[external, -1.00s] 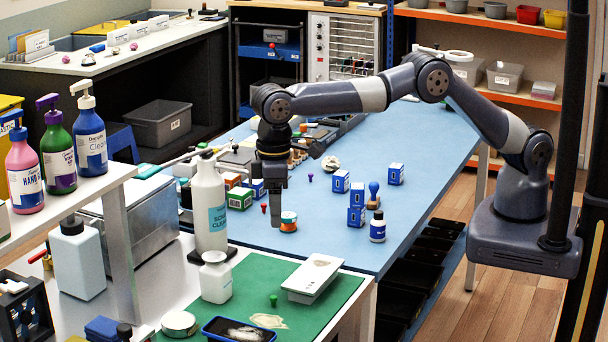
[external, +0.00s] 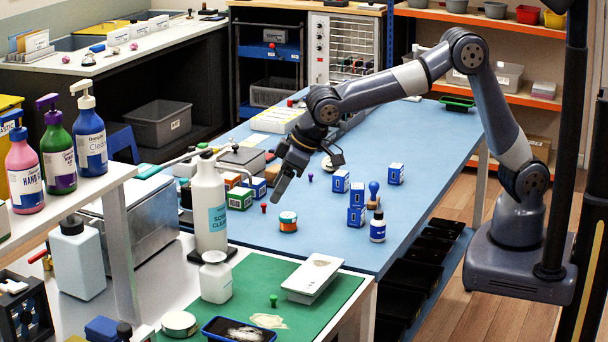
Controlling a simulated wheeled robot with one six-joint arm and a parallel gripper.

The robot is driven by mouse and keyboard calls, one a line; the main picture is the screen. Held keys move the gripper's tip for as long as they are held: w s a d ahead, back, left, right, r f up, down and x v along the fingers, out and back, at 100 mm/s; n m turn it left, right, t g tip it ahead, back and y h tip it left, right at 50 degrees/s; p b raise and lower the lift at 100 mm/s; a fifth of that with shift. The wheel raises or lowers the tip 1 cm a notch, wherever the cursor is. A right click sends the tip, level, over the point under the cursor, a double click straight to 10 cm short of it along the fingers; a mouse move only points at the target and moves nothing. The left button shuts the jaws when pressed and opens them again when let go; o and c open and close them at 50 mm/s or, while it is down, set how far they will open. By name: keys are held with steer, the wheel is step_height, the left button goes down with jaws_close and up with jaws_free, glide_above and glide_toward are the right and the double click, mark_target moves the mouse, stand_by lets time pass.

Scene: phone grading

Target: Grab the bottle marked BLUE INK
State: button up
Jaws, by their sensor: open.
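A small bottle (external: 377,228) with a black cap and a dark blue label stands upright near the right front edge of the blue table (external: 425,135). Its label is too small to read. My gripper (external: 278,198) is above the table, left of the bottle and well apart from it. It is tilted down to the left and is open, with nothing seen between its fingers.
Stacked blue boxes (external: 356,206) and a blue-knobbed stamp (external: 374,190) stand just behind the bottle. More blue boxes (external: 396,174) stand farther back. A tall white bottle (external: 208,210) stands at the left. Table right of the bottle is clear.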

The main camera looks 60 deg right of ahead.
steer(key=s+d+f+t+b, duration=0.2)
steer(key=d+f+t+b, duration=0.15)
steer(key=d, duration=0.45)
steer(key=n+t+y+b, duration=0.1)
steer(key=t+y+b, duration=0.25)
steer(key=b, duration=0.55)
glide_toward(378, 227)
steer(key=shift+y, duration=0.45)
steer(key=w+f, duration=0.2)
steer(key=w, duration=0.1)
steer(key=w+f, duration=0.1)
steer(key=w, duration=0.1)
steer(key=shift+d, duration=0.1)
steer(key=shift+w+f+b, duration=0.1)
steer(key=shift+f+b, duration=0.1)
steer(key=shift+b, duration=0.15)
steer(key=b+x, duration=0.1)
steer(key=x, duration=0.2)
steer(key=shift+b, duration=0.3)
steer(key=shift+x, duration=0.85)
steer(key=shift+r, duration=0.1)
steer(key=c, duration=1.1)
